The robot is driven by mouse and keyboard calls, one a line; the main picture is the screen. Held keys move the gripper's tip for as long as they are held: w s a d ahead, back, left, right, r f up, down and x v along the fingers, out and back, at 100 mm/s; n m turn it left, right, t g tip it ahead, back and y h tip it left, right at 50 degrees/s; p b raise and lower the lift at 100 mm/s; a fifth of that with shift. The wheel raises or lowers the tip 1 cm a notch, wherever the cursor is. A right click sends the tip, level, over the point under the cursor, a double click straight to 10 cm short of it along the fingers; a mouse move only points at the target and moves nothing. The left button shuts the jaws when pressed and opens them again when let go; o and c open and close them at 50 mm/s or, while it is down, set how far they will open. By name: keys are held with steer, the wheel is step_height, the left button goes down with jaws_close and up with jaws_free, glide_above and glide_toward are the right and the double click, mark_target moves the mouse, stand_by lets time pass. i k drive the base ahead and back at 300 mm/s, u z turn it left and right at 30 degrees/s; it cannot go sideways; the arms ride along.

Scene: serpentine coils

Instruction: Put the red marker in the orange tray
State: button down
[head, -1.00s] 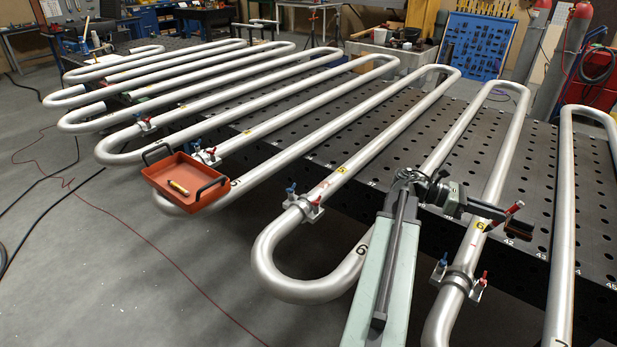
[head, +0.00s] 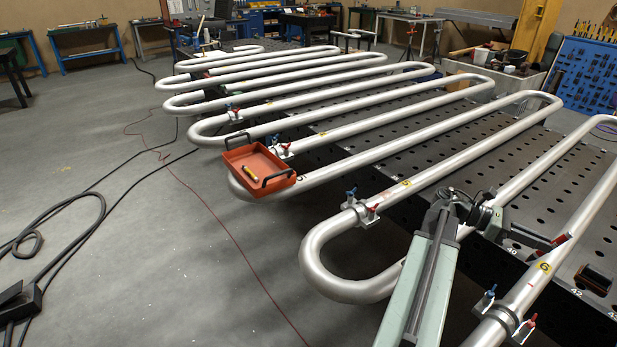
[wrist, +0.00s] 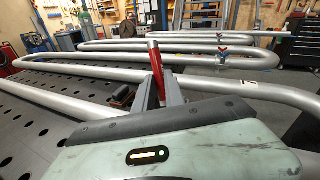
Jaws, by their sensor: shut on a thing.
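My gripper (head: 557,242) is at the right of the head view, above the perforated table and near a silver pipe. In the wrist view the gripper (wrist: 161,95) is shut on the red marker (wrist: 156,68), which stands nearly upright between the fingers with its upper part clear. In the head view only a small red bit of the marker (head: 562,238) shows. The orange tray (head: 245,186) has two black handles and rests on pipe bends left of centre, well away from my gripper.
Long silver pipe coils (head: 400,150) run over the dark perforated table (head: 480,205). Clamps with red and blue handles (head: 360,205) stand on them. A dark block (head: 593,280) sits on the table at right. The grey floor (head: 130,250) at left is mostly open, with cables.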

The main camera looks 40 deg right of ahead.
mark_target(273, 180)
steer(key=z, duration=0.05)
steer(key=k, duration=0.5)
steer(key=u, duration=1.05)
steer(key=i, duration=1.5)
